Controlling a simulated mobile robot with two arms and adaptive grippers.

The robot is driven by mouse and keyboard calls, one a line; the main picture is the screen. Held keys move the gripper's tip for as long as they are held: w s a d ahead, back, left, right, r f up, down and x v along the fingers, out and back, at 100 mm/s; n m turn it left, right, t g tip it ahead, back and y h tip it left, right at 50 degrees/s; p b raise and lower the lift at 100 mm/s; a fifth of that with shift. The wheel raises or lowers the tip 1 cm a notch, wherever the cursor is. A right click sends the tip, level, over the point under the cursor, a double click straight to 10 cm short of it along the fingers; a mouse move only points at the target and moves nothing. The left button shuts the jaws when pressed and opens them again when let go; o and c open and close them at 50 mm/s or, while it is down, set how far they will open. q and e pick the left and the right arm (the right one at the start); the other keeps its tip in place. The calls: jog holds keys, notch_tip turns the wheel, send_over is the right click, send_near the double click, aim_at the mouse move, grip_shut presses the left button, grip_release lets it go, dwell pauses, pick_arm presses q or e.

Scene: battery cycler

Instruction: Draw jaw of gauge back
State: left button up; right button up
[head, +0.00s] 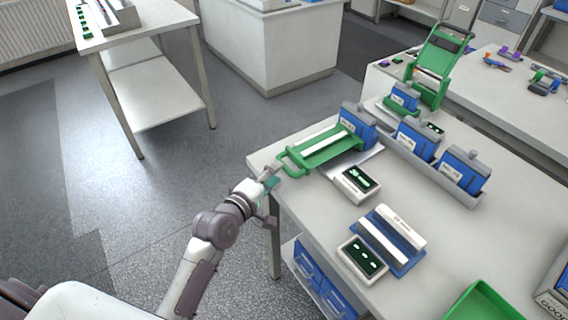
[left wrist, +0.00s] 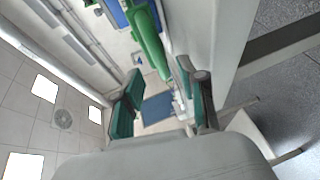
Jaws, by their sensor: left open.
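The gauge stands at the table's left edge, with a blue block (head: 358,122) at its far end. Its green jaw (head: 322,150) has a pale strip along it and a loop handle (head: 288,162) at the near left end, by the table edge. My left gripper (head: 270,183) is open just below and left of that handle. In the left wrist view, the gripper (left wrist: 160,100) shows its two green-padded fingers apart. The green handle bar (left wrist: 150,40) reaches down toward the gap between them; I cannot tell whether it touches. My right gripper is not in view.
A readout box (head: 355,184) sits beside the gauge on the table. Closer are a blue and white fixture (head: 389,240), another readout (head: 362,259) and a green tray (head: 486,303). Blue cells (head: 417,140) stand in a grey rack behind. The floor left of the table is clear.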

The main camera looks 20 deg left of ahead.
pick_arm(q)
jog(key=x, duration=0.5)
grip_shut()
dwell(0.3)
